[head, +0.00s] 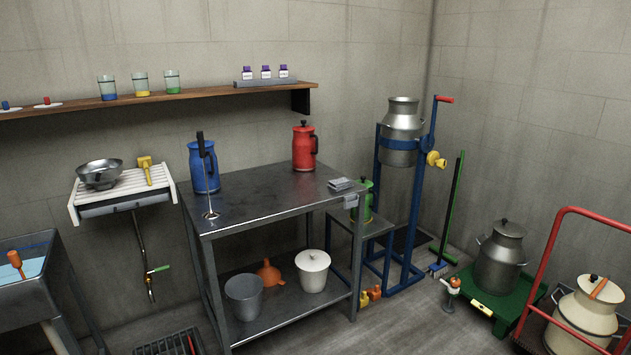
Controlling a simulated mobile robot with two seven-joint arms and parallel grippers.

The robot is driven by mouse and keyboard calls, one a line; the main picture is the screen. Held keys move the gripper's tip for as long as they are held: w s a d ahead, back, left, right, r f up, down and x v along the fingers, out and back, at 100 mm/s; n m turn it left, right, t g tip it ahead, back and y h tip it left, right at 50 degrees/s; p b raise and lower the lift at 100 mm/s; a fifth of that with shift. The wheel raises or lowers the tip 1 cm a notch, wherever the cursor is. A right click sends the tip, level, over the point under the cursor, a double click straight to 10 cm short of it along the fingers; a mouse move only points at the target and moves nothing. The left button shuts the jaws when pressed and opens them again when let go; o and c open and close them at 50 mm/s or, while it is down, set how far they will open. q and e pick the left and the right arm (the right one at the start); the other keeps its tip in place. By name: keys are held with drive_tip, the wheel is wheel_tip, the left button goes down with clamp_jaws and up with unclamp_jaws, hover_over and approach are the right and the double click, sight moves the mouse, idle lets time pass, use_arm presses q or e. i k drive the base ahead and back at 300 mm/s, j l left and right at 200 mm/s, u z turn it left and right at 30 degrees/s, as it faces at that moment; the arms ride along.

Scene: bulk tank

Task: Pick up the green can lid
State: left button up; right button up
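A green can (366,208) stands on a low stool just behind the right end of the steel table. Its green lid (365,184) appears to sit on its top. The table's right edge and a small grey stack on it hide part of the can. Neither of my grippers is in the head view.
The steel table (262,198) carries a blue can (204,168), a red can (304,150) and the grey stack (342,184). A blue stand (416,220) with a metal can rises right of the stool (372,228). The table's middle is clear.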

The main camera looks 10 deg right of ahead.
sight(363, 180)
drive_tip(key=i+l+u, duration=0.5)
drive_tip(key=l, duration=0.3)
drive_tip(key=i+l, duration=0.15)
drive_tip(key=l, duration=0.15)
drive_tip(key=i+l+u, duration=0.15)
drive_tip(key=i+l, duration=0.15)
drive_tip(key=l, duration=0.25)
drive_tip(key=i+l, duration=0.2)
drive_tip(key=l, duration=0.2)
drive_tip(key=i+l, duration=0.15)
drive_tip(key=l, duration=0.2)
drive_tip(key=i+l, duration=0.2)
drive_tip(key=l, duration=0.2)
drive_tip(key=i+l+u, duration=0.1)
drive_tip(key=l, duration=0.25)
drive_tip(key=i+l, duration=0.25)
drive_tip(key=l, duration=0.15)
drive_tip(key=i+l, duration=0.15)
drive_tip(key=l, duration=0.25)
